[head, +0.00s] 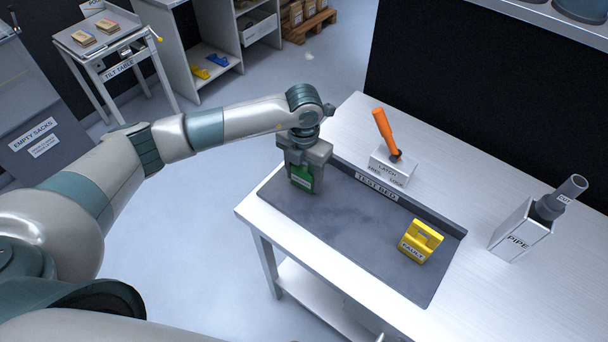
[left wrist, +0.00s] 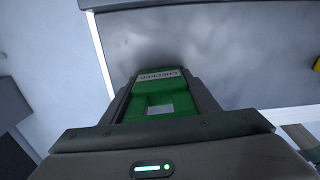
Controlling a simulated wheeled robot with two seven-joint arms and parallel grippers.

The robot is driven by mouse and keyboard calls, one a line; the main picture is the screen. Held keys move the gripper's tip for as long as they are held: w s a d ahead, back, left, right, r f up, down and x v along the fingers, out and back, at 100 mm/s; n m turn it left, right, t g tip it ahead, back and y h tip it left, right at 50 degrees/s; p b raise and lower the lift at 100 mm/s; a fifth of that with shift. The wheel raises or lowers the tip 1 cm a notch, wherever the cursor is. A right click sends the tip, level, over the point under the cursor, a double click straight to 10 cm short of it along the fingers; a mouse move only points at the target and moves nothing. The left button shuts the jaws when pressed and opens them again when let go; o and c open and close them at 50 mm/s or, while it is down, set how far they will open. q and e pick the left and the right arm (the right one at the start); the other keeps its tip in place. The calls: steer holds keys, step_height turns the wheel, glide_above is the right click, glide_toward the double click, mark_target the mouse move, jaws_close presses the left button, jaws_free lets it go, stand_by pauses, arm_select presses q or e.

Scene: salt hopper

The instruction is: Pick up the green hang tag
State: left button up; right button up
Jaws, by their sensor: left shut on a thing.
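The green hang tag (head: 302,177) is at the far left end of the dark test bed (head: 352,228) in the head view. My left gripper (head: 303,182) points down over it and is shut on it. I cannot tell whether the tag touches the bed. My right gripper is not in view.
A yellow tag-like block (head: 416,241) stands on the right of the bed. A tilt table (head: 118,52) stands back left.

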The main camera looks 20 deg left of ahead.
arm_select(q)
steer(key=shift+r+b, duration=0.3)
steer(key=shift+r, duration=0.15)
steer(key=r+b, duration=0.2)
steer(key=r, duration=0.1)
steer(key=shift+w+d, duration=0.1)
steer(key=shift+d, duration=0.25)
steer(key=w+d+r+b, duration=0.1)
steer(key=d+r+b, duration=0.4)
steer(key=d, duration=0.6)
steer(key=shift+w+r, duration=0.4)
steer(key=shift+r, duration=0.65)
steer(key=shift+a, duration=0.15)
steer(key=m, duration=1.8)
glide_toward(307, 169)
steer(key=s+d+f, duration=0.2)
steer(key=s+f, duration=0.1)
steer(key=s, duration=0.1)
steer(key=s+a+f+m, duration=0.1)
steer(key=s+a+m, duration=0.5)
steer(key=m, duration=0.8)
steer(key=shift+s+a+m, duration=0.35)
steer(key=shift+s+m, duration=0.05)
steer(key=shift+s, duration=0.4)
